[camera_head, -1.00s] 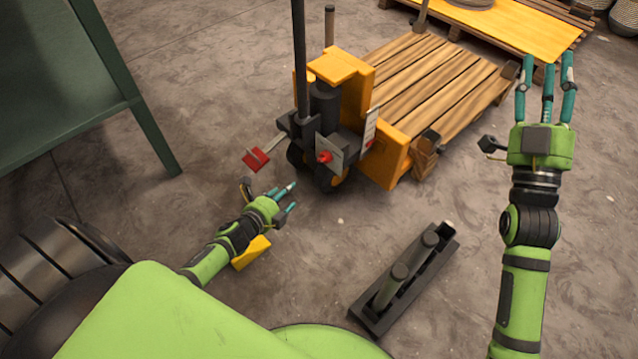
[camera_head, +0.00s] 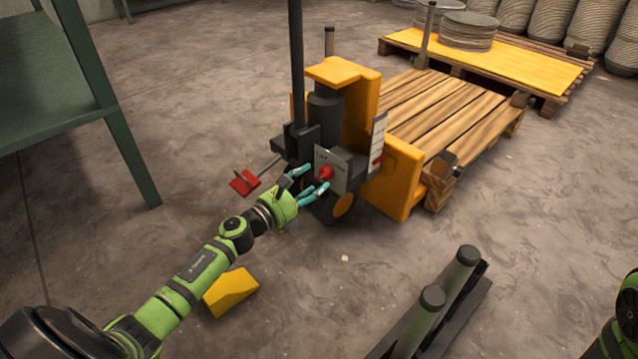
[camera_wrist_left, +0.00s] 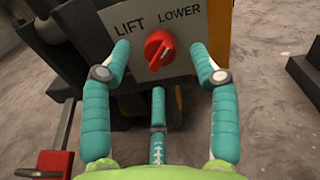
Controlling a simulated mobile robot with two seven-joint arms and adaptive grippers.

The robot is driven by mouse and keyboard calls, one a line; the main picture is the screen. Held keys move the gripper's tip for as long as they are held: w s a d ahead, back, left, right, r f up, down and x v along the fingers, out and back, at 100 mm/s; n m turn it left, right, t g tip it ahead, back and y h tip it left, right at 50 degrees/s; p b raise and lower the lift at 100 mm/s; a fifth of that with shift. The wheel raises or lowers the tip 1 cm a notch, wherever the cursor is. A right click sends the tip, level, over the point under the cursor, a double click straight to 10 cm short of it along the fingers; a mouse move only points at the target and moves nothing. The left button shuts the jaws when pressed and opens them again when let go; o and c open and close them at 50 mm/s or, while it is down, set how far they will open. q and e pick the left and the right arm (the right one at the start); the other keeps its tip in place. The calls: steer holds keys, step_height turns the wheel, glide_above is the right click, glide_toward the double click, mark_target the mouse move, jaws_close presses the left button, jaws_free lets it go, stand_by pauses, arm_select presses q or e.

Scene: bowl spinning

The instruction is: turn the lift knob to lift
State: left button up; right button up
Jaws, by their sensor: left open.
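The red lift knob (camera_head: 325,173) sits on a grey panel (camera_head: 331,156) at the front of the orange pallet truck (camera_head: 350,85). In the left wrist view the knob (camera_wrist_left: 158,48) lies under the words LIFT, on the left, and LOWER, on the right. Its grip bar slants from lower left to upper right. My left gripper (camera_head: 311,179) is open in front of the panel. In the wrist view its teal fingers (camera_wrist_left: 160,46) appear on either side of the knob, with a third finger below; contact cannot be told. My right gripper is out of view.
A red pedal (camera_head: 245,182) sticks out left of the truck. A yellow wedge (camera_head: 232,290) lies below my left arm. A dark rack with posts (camera_head: 433,298) stands at bottom right. A green table (camera_head: 50,115) is at left, a wooden pallet (camera_head: 450,105) behind the truck.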

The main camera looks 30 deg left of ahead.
mark_target(320, 176)
arm_select(q)
steer(key=shift+b+x, duration=0.45)
steer(key=shift+x, duration=1.25)
steer(key=c, duration=1.1)
steer(key=shift+c, duration=0.2)
